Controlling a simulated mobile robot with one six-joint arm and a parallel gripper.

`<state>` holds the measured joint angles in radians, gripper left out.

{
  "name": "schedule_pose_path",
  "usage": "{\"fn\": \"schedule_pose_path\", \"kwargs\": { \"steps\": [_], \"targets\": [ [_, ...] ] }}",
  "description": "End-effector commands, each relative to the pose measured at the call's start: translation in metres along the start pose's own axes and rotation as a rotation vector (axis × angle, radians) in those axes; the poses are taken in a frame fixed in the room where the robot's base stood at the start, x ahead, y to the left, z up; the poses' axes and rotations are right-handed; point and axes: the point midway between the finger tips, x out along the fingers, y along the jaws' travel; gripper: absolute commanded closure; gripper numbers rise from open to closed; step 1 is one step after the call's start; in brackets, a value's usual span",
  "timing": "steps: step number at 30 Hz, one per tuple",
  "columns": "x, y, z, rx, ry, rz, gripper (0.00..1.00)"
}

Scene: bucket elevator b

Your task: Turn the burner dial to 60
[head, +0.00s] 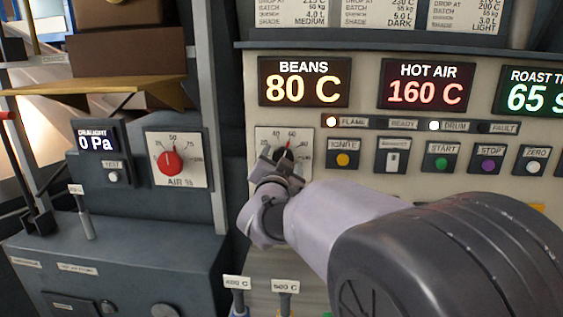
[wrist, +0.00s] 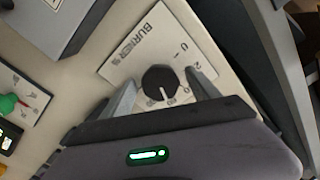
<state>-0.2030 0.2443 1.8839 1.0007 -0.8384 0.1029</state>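The burner dial is a round black knob with a white pointer line on a white scale plate. In the wrist view the dial (wrist: 160,83) sits between my two fingers, and its pointer aims down and slightly right. In the head view the dial (head: 284,153) is partly hidden behind my gripper (head: 279,162); its pointer appears near the 60 mark, but I cannot read it exactly. In the wrist view my gripper (wrist: 161,80) is open around the knob, with a small gap seen on each side. The plate (wrist: 140,55) reads BURNER %.
Above the dial, displays show BEANS 80 C (head: 304,83) and HOT AIR 160 C (head: 426,83). To its right are the ignite button (head: 342,159) and other buttons. A red AIR % dial (head: 171,162) is to the left. Levers (head: 284,290) stand below.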

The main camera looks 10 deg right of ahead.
Motion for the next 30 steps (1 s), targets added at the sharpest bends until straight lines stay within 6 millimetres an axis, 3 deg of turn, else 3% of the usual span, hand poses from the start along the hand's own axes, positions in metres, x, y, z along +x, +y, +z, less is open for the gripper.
{"fn": "schedule_pose_path", "kwargs": {
  "steps": [8, 11, 24, 30],
  "targets": [
    [-0.002, 0.0, 0.0, 0.0, 0.0, 0.0, 0.3],
    [-0.014, -0.001, -0.001, -0.001, 0.0, -0.001, 0.3],
    [-0.145, -0.002, -0.002, -0.001, -0.002, -0.004, 0.3],
    [-0.172, -0.001, -0.001, 0.0, 0.0, -0.001, 0.3]
  ]
}}
